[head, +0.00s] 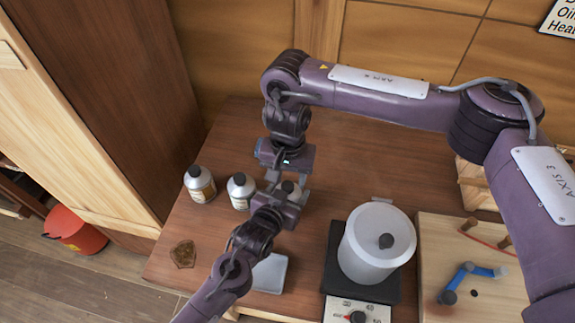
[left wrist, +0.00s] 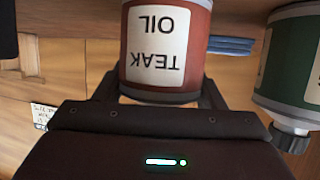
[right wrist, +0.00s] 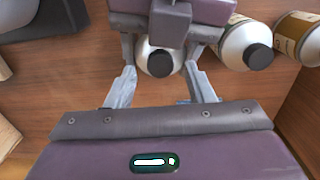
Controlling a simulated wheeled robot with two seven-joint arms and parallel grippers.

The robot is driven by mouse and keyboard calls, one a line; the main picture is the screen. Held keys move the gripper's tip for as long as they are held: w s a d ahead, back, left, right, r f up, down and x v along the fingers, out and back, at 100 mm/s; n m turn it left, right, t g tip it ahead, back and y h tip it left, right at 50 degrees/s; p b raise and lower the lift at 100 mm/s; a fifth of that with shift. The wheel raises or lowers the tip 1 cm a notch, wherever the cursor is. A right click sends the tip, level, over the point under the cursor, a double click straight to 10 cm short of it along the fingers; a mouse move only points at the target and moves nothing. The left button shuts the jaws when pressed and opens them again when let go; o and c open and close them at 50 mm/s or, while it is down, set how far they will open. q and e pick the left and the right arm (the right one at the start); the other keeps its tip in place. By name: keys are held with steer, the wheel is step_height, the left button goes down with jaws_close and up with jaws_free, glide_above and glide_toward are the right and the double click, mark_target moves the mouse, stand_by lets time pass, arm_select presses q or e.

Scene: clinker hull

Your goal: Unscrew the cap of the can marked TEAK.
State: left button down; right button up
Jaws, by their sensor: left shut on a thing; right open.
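The can marked TEAK OIL (left wrist: 165,50) has a red label and appears upside down in the left wrist view. My left gripper (left wrist: 160,92) is shut on its body, one finger on each side. The can's black cap (right wrist: 160,64) faces up in the right wrist view. My right gripper (right wrist: 159,68) is open above it, its fingers spread to either side and apart from the cap. In the head view the cap (head: 288,187) shows between my two grippers. The can's body is mostly hidden there by my left gripper (head: 280,199).
Two similar capped cans stand left of the grippers, one near (head: 241,191) and one farther left (head: 201,185). A small grey tray (head: 270,274) and brown coaster (head: 183,254) lie in front. A board with a blue crank (head: 462,278) is right.

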steer(key=shift+f, duration=1)
steer(key=c, duration=1)
steer(key=n, duration=0.3)
steer(key=shift+c, duration=0.2)
steer(key=o, duration=1.1)
